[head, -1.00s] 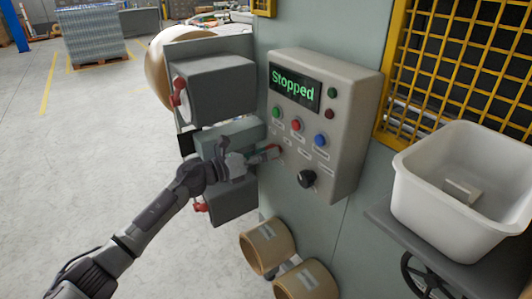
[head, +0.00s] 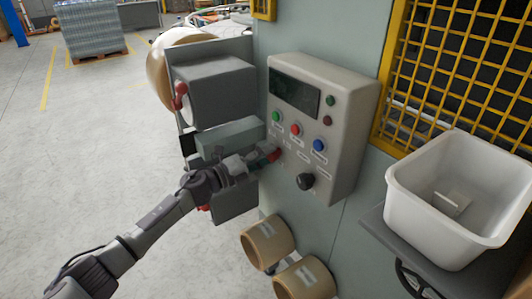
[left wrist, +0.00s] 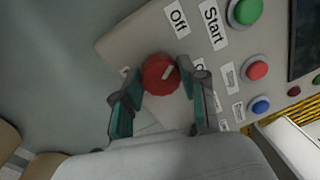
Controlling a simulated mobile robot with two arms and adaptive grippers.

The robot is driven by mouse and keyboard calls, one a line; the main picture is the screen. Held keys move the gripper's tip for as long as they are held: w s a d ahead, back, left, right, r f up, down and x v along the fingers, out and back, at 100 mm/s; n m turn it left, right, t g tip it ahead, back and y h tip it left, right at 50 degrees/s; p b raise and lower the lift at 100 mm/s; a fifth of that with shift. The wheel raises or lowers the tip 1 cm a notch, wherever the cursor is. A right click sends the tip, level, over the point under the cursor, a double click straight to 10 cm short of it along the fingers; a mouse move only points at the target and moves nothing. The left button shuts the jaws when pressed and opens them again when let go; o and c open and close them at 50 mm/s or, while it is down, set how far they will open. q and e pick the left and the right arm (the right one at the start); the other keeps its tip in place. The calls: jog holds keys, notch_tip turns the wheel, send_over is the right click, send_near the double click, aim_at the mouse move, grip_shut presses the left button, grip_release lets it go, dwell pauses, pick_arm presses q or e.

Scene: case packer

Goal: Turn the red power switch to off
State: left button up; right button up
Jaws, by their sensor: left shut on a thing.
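The red power switch (left wrist: 160,75) is a round red knob with a pale pointer line on the control panel. In the left wrist view it sits between the fingers of my left gripper (left wrist: 159,92), which is shut on it. A label reading "Off" (left wrist: 177,18) is beside the knob. The panel's display (head: 294,92) is dark. My right gripper is not in view.
Green (head: 276,117), red (head: 295,130) and blue (head: 319,145) buttons are close to the switch, with a black knob (head: 306,181) below. Grey boxes with red handles (head: 180,95) stand left of the panel. A white bin (head: 440,225) is at right.

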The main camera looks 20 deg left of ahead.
pick_arm(q)
jog(key=shift+n+p, duration=0.3)
jog(key=shift+n, duration=0.6)
jog(key=shift+f, duration=0.1)
jog(key=o, duration=1.1)
jog(key=shift+o, duration=0.2)
jog(key=shift+s+a, duration=0.15)
jog(key=v, duration=1.1)
jog(key=shift+s, duration=0.35)
jog(key=shift+a, duration=0.15)
